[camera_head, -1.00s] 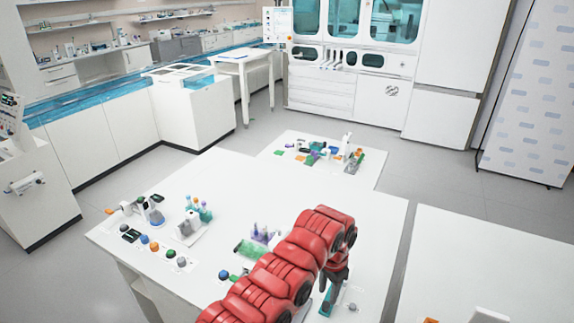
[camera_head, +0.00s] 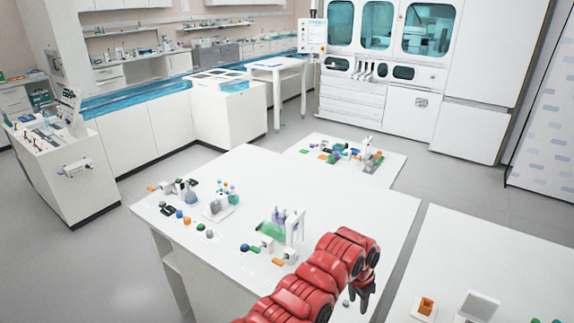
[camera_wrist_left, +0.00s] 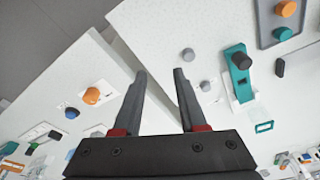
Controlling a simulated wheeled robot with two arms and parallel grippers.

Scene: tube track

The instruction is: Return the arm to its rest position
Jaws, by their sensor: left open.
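My red left arm (camera_head: 300,290) reaches in from the bottom of the head view, over the right front part of the white table (camera_head: 340,205). Its dark left gripper (camera_head: 361,304) points down near the table's right edge. In the left wrist view the same gripper (camera_wrist_left: 160,73) has its two fingers apart, with nothing between them. White table surface and small lab items lie beyond the fingertips there. My right gripper is not in view.
Small items, among them a green piece (camera_head: 271,231), crowd the table's left and front. A second white table (camera_head: 480,255) stands at right across a narrow gap, with an orange item (camera_head: 426,306) on it. Grey floor (camera_head: 90,260) is clear at left.

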